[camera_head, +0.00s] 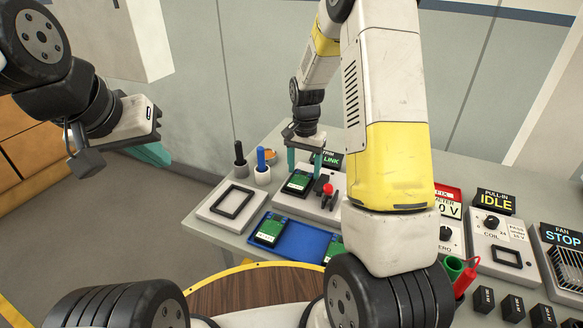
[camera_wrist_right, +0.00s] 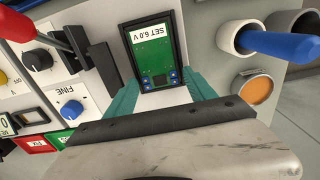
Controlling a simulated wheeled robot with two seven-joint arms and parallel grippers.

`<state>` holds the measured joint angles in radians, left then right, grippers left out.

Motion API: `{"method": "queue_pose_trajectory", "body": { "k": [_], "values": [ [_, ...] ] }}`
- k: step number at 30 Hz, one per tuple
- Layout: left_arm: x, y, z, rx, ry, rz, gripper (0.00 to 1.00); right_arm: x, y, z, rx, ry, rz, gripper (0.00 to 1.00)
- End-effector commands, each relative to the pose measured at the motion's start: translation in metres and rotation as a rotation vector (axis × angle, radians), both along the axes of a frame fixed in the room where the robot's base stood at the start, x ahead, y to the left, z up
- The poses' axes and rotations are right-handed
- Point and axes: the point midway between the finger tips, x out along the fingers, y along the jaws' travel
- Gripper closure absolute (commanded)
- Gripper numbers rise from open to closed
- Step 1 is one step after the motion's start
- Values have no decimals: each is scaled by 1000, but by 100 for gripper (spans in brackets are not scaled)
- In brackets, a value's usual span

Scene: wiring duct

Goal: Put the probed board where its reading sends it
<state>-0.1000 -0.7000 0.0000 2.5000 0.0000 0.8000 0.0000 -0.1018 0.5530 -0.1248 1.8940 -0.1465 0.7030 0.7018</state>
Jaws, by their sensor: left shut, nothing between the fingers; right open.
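A green board (camera_head: 298,182) sits in a dark frame on the white trim fixture (camera_head: 283,200). In the right wrist view the board (camera_wrist_right: 155,52) bears an upside-down label, "SET 6.0 V". My right gripper (camera_head: 305,163) is open above the board's far end, its teal fingers apart on either side in the right wrist view (camera_wrist_right: 162,92); contact is unclear. Two more green boards (camera_head: 269,229) (camera_head: 333,247) lie in the blue tray (camera_head: 299,242); my right arm partly covers one. The meter (camera_head: 447,208) display is partly hidden, showing "0 V". My left gripper (camera_head: 154,153) is shut and empty, off the table.
A white plate with an empty black frame (camera_head: 233,202) lies left. Cups hold a black pen (camera_head: 239,157) and a blue pen (camera_head: 261,163). A red-handled lever (camera_head: 328,190) stands right of the board.

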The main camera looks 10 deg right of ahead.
Motion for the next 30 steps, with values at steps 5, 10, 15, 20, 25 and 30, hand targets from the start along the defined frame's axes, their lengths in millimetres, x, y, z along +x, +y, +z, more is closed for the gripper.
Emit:
{"method": "queue_pose_trajectory", "body": {
  "k": [5,10,15,20,25,30],
  "values": [
    [0,0,0,0,0,0,100,0,0,-3,0,0,0,36],
    [0,0,0,0,0,0,100,0,0,-5,0,0,0,36],
    [0,0,0,0,0,0,100,0,0,-4,0,0,0,36],
    [0,0,0,0,0,0,100,0,0,-4,0,0,0,36],
    [0,0,0,0,0,0,100,0,0,-4,0,0,0,52],
    [0,0,0,0,0,0,100,0,0,-3,-1,-1,0,83]
  ]
}}
